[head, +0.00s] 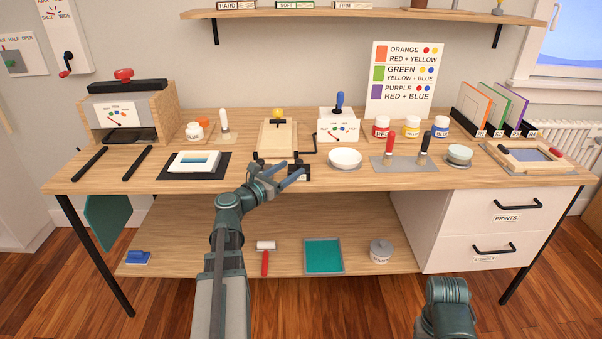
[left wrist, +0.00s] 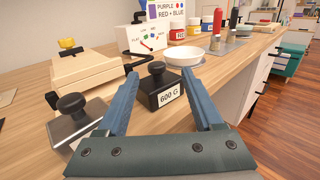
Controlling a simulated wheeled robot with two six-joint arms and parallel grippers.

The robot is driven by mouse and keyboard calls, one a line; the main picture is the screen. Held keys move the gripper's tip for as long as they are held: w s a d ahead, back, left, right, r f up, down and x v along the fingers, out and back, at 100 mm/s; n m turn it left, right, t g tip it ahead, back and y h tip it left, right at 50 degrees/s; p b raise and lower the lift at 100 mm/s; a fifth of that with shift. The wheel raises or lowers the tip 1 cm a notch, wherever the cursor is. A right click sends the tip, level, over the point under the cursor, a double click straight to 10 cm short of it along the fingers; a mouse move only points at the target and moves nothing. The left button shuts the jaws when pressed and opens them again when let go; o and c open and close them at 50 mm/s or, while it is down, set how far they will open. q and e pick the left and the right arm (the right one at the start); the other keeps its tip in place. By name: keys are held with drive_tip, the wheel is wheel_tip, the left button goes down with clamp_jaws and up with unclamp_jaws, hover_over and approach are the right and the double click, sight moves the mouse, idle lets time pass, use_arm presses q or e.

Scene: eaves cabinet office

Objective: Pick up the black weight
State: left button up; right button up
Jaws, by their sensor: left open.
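The black weight (left wrist: 164,92) is a dark block with a round knob on top and a white label reading 600 G. It stands on the wooden workbench near its front edge. In the head view the black weight (head: 304,173) is small and partly hidden by my left gripper (head: 291,176). In the left wrist view the open fingers of my left gripper (left wrist: 159,80) point toward the weight, which shows between them. No grip on it is visible. My right gripper is out of view.
A silver block with a black knob (left wrist: 68,123) stands just left of the weight in the left wrist view. A wooden press (head: 277,140) is behind, with a white bowl (head: 345,159) to the right. A print on a black mat (head: 195,164) lies left.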

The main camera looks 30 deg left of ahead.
sight(297, 164)
use_arm(q)
drive_tip(key=shift+w+d, duration=0.2)
drive_tip(key=shift+w, duration=1.3)
drive_tip(key=shift+w, duration=0.15)
drive_tip(key=w, duration=0.5)
drive_tip(key=shift+d, duration=0.2)
drive_tip(key=shift+c, duration=0.3)
clamp_jaws()
